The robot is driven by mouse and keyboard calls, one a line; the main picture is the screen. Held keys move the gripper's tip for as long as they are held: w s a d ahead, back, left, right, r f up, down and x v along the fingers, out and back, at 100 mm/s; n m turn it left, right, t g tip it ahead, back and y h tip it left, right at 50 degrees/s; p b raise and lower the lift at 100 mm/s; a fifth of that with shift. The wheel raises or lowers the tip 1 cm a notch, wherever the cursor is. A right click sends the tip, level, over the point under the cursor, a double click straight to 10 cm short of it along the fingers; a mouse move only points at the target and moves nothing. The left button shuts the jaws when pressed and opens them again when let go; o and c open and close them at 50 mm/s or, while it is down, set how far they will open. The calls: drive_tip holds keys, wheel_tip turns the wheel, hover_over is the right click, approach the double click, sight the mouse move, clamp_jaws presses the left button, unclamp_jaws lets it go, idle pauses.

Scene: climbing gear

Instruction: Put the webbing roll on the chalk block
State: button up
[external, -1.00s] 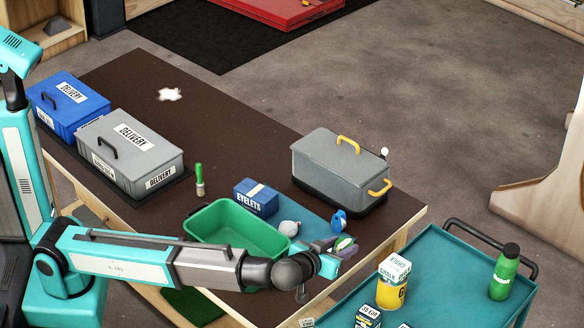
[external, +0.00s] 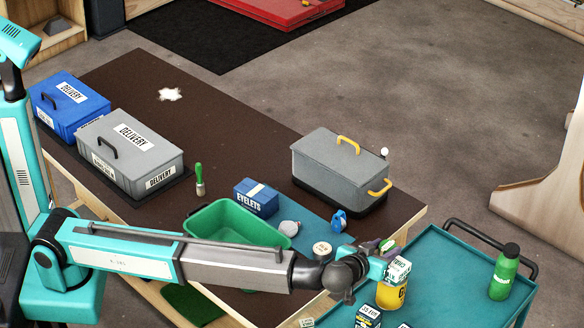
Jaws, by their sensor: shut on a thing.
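The webbing roll (external: 388,245) shows as a small green piece at the end of my arm, mostly hidden by the jaws. My gripper (external: 382,250) is shut on it, past the table's right edge and over the near-left part of the teal cart. The chalk block (external: 399,270) is a white and green box on top of a yellow can (external: 391,294) on the cart. My gripper is just above and left of the chalk block in the picture. I cannot tell whether the roll touches the block.
On the cart (external: 450,285) are a green bottle (external: 504,272) and small dark boxes (external: 368,316). On the table are a green bin (external: 222,212), a blue eyelets box (external: 256,198), a round pale-topped item (external: 322,249), a blue item (external: 339,221) and a grey toolbox (external: 339,170).

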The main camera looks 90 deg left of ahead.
drive_tip(key=shift+w+f+p, duration=0.15)
drive_tip(key=shift+w+p, duration=0.15)
drive_tip(key=shift+w, duration=1.15)
drive_tip(key=shift+f+p, duration=0.75)
drive_tip(key=shift+f, duration=1)
drive_tip(key=shift+f, duration=0.1)
drive_tip(key=o, duration=1.1)
drive_tip(key=shift+c, duration=0.2)
drive_tip(key=shift+s+d+r, duration=0.1)
drive_tip(key=shift+d+r, duration=0.05)
drive_tip(key=shift+r, duration=0.05)
drive_tip(key=b+v, duration=0.3)
drive_tip(key=v, duration=0.8)
drive_tip(key=shift+s+d, duration=0.3)
